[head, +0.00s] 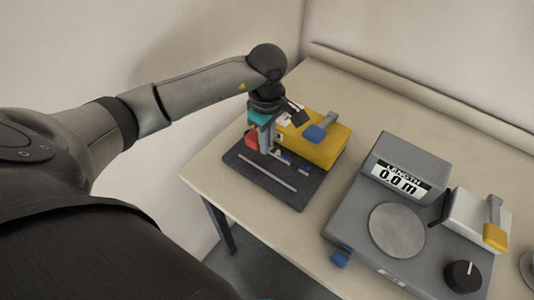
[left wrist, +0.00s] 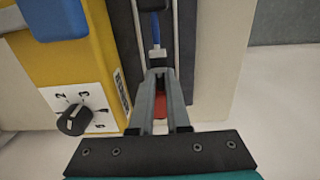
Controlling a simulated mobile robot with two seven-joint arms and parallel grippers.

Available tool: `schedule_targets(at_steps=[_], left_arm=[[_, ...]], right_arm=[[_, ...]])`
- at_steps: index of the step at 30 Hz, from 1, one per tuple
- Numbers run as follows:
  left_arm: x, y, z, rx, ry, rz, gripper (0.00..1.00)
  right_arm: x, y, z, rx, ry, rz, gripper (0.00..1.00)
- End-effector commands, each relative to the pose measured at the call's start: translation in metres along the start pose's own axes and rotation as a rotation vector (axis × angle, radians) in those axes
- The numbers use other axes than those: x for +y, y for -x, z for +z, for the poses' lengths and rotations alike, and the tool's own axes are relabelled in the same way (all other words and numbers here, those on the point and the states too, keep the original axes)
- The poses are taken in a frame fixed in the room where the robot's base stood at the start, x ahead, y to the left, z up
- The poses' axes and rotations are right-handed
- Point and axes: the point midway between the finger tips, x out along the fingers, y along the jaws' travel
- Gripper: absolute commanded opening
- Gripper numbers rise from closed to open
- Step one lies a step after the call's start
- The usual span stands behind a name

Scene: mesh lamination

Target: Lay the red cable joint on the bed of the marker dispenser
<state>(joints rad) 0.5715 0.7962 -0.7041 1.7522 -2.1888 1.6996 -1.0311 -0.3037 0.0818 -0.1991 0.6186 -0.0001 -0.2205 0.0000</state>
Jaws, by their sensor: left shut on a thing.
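My left gripper (head: 266,147) is shut and points down over the dark bed (head: 290,198) in front of the yellow box, which I take to be the marker dispenser (head: 324,150). In the left wrist view, red shows between the fingers of the gripper (left wrist: 160,76); this looks like the red cable joint (left wrist: 159,108), mostly hidden by the fingers. A blue cable with a pale end (left wrist: 156,52) lies just beyond the fingertips. The yellow box (left wrist: 103,50) stands beside them, with a numbered dial (left wrist: 75,119). Whether the joint touches the bed I cannot tell. My right gripper is out of view.
A grey length-measuring machine (head: 350,219) reading 0.0 m stands to the right, with a round plate (head: 397,230) and a black knob (head: 463,276). A strip of bare table (head: 318,231) separates it from the dark bed. The table's left edge is close to the bed.

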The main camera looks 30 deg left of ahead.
Motion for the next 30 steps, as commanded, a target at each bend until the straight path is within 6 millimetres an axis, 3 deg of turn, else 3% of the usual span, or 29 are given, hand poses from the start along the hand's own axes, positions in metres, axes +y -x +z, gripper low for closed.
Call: schedule_targets(at_steps=[12,23,24,27,30], left_arm=[[0.0,-0.046,0.0,-0.001,0.001,0.0,0.0],[0.0,-0.05,-0.001,0.001,-0.001,0.001,0.0],[0.0,-0.05,0.0,0.001,-0.001,0.001,0.16],[0.0,-0.049,0.0,0.001,-0.001,0.0,0.27],[0.0,-0.049,0.0,0.001,-0.001,0.0,0.27]], right_arm=[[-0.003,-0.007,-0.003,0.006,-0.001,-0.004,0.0],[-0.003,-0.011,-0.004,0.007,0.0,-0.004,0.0],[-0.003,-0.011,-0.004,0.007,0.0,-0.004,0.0],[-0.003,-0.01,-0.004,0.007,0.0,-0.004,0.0],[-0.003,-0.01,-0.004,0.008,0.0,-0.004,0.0]])
